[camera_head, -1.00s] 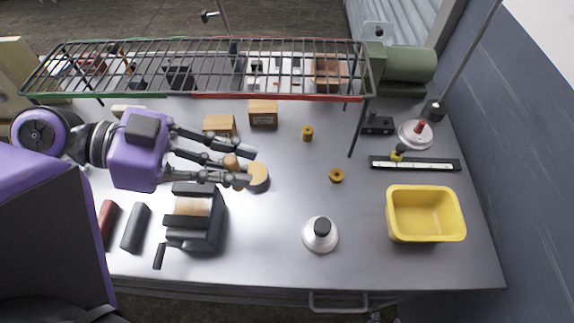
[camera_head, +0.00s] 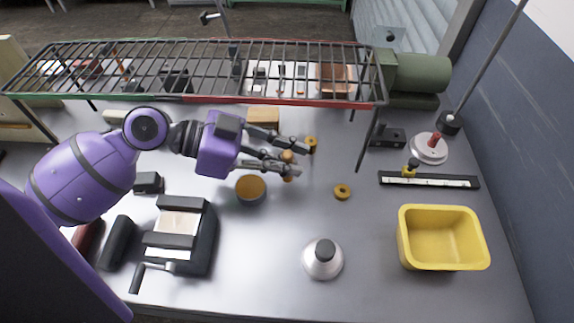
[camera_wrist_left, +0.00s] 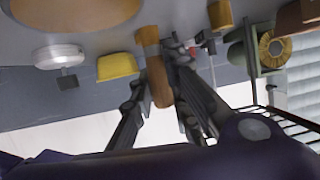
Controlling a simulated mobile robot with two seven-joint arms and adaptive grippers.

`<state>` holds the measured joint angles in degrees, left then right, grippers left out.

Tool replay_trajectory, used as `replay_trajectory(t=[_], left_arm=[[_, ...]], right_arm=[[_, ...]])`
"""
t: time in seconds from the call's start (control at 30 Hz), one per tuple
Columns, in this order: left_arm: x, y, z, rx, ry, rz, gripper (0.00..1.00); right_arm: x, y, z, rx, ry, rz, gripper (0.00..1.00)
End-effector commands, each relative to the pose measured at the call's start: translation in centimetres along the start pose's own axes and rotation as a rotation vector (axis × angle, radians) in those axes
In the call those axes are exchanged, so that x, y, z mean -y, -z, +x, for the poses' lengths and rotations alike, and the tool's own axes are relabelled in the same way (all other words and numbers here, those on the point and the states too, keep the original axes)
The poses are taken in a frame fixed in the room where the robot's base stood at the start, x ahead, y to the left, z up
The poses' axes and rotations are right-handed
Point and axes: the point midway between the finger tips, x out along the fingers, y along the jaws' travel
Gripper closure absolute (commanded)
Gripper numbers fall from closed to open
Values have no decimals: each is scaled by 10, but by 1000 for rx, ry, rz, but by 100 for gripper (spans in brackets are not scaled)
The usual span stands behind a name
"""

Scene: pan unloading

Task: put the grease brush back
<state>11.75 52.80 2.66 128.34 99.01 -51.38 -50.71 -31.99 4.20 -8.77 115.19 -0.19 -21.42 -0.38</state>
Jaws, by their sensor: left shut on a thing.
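The grease brush (camera_head: 288,157), a short wooden-handled piece, is held in my left gripper (camera_head: 296,163). In the left wrist view the brush (camera_wrist_left: 157,80) sits between the fingers of my left gripper (camera_wrist_left: 165,70), which are shut on it. A round tin (camera_head: 250,203) with brown contents stands on the bench just left of and nearer than the brush. The brush is clear of the tin, apparently above the bench; its exact height is hard to tell. My right gripper is in neither view.
A brass cylinder (camera_head: 312,142) stands close beside my left fingertips. A brass ring (camera_head: 342,191), a silver conical piece (camera_head: 322,262) and a yellow bin (camera_head: 403,240) are to the right. A wire rack (camera_head: 200,75) spans the back. A roller device (camera_head: 207,240) stands front left.

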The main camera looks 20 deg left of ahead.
Motion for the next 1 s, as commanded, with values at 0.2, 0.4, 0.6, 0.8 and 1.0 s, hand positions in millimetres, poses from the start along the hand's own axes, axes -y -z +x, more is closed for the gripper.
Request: replay_trajectory(t=[0.2,0.4,0.6,0.8,1.0], left_arm=[[-1,-19,7,0,0,-1,100],[-2,-19,7,1,-1,-1,100],[-2,-22,8,1,-1,-2,79],[-2,-22,8,1,-1,-1,66],[-2,-21,8,1,-1,-1,66]], right_arm=[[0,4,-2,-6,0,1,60],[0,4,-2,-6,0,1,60],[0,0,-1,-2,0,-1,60],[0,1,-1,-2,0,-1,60],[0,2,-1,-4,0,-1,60]])
